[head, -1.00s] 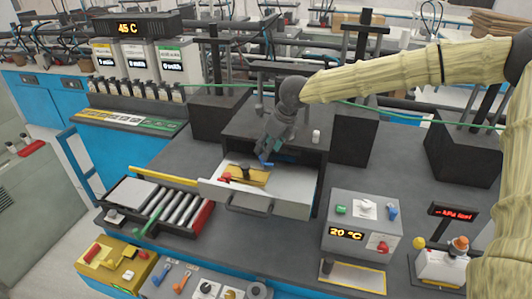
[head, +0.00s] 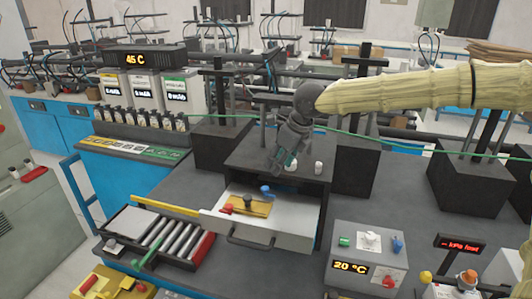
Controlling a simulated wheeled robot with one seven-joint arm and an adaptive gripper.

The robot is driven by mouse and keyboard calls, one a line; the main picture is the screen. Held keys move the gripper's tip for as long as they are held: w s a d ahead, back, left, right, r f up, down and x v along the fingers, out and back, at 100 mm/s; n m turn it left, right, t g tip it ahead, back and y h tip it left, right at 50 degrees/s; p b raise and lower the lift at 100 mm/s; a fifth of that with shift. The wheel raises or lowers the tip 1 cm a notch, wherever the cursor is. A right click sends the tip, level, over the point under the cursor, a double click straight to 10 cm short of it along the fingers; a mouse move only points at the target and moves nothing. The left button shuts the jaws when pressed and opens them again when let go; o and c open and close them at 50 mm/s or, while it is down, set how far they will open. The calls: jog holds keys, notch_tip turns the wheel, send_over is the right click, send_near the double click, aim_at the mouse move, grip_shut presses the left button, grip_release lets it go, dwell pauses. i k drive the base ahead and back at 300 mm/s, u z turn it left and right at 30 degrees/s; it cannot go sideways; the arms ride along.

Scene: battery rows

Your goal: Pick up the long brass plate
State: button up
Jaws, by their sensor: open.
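A brass-yellow plate (head: 259,210) lies in the open drawer (head: 290,238). A dark knob-like piece (head: 247,202) and a red piece (head: 227,208) sit on or beside it, and I cannot tell which. A blue piece (head: 266,191) is behind it in the drawer.
The dark cabinet top (head: 250,160) carries small white pieces (head: 318,168). A roller tray (head: 170,232) stands left of the drawer. A control box (head: 367,255) reading 20 °C stands to the right. A green cable (head: 400,147) crosses behind my arm.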

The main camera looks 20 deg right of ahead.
aim_at(245, 205)
jog(key=k, duration=1)
